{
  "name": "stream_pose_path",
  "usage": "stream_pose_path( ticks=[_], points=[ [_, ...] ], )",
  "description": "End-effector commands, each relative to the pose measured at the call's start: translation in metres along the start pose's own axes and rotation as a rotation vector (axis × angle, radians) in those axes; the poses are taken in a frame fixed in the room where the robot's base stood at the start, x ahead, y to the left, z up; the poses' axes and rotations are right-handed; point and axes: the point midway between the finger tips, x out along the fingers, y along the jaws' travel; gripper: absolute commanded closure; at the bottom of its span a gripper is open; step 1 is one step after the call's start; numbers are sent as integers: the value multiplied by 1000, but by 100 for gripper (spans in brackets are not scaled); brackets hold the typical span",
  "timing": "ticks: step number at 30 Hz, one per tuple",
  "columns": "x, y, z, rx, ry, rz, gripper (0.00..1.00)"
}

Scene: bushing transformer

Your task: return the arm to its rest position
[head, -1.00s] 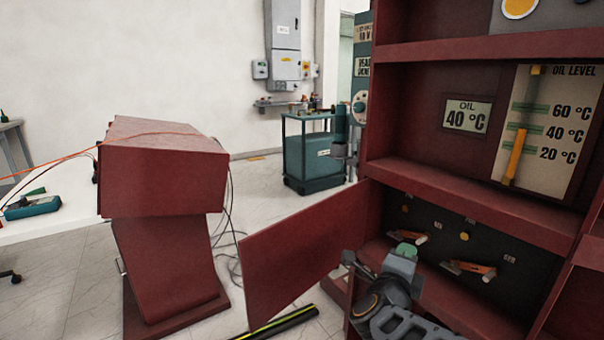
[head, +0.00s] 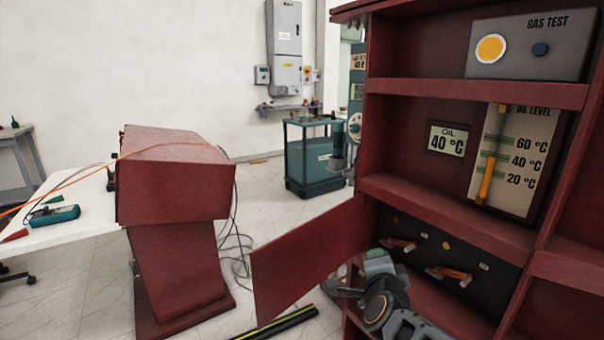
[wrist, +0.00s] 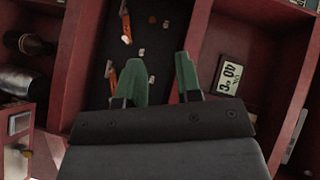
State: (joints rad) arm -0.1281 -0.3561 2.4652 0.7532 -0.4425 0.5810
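My gripper (wrist: 158,78) shows its green fingers apart in the wrist view, with nothing between them. Beyond the fingers is the dark back panel of a cabinet compartment with orange-handled levers (wrist: 110,80). In the head view my arm's end (head: 378,264) is low in the picture, just right of the open red door and in front of the lower compartment. My fingertips are not clear there. The dark red cabinet (head: 475,95) has levers (head: 452,275) in its lower compartment.
The open red door (head: 305,265) juts out left of my arm. A red pedestal (head: 175,190) stands at left, beside a white table (head: 75,215) with a teal meter. A black and yellow strip (head: 285,322) lies on the floor. A teal cart (head: 310,160) stands behind.

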Motion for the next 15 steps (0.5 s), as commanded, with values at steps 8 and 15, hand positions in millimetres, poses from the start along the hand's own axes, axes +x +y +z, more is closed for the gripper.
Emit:
stream_pose_path(
  ticks=[8, 15],
  points=[
    [-57, -64, 8, -511, -433, 151, 68],
    [-126, -69, -15, -968, -791, 348, 68]
  ],
)
